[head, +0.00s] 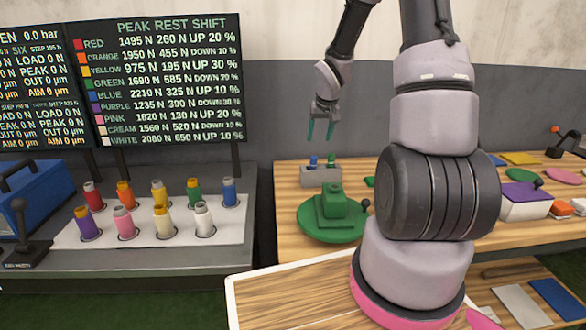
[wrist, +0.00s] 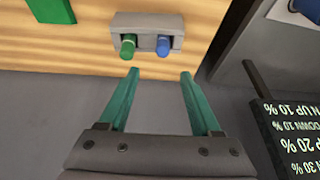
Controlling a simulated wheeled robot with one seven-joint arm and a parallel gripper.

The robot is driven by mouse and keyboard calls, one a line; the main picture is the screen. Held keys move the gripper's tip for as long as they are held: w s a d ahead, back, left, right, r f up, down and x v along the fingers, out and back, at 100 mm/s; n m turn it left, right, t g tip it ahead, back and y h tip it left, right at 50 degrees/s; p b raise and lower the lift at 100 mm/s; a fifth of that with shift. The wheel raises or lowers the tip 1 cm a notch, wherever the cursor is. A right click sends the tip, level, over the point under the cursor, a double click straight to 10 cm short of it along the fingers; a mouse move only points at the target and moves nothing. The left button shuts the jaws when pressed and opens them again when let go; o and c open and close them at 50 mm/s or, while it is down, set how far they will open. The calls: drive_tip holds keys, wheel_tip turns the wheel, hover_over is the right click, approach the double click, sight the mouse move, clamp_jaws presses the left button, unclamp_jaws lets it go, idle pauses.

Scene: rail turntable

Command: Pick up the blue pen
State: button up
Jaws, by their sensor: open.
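The blue pen (head: 313,160) stands in a small grey holder (head: 320,178) at the back left of the wooden table, left of a green pen (head: 331,161). In the wrist view the blue pen (wrist: 163,46) is on the right and the green pen (wrist: 128,45) on the left, both in the grey holder (wrist: 147,22). My gripper (head: 320,138) is open and empty, its teal fingers pointing down above the holder. In the wrist view the gripper (wrist: 160,73) is apart from both pens, with the blue pen beyond the gap between its fingertips.
A green turntable (head: 330,215) with a green block sits in front of the holder. Several coloured spools stand in a white rack (head: 225,228) on the left bench. A scoreboard screen (head: 160,80) stands behind it. My arm hides part of the table.

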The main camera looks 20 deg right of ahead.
sight(314, 156)
drive_tip(key=x, duration=0.4)
drive_tip(key=a+x, duration=0.1)
drive_tip(key=x, duration=0.1)
drive_tip(key=shift+w, duration=0.15)
drive_tip(key=shift+s+x, duration=0.2)
drive_tip(key=shift+x, duration=1.3)
drive_tip(key=shift+s+x, duration=0.2)
drive_tip(key=shift+x, duration=1.25)
drive_tip(key=shift+d+f, duration=0.15)
drive_tip(key=shift+d, duration=0.05)
clamp_jaws()
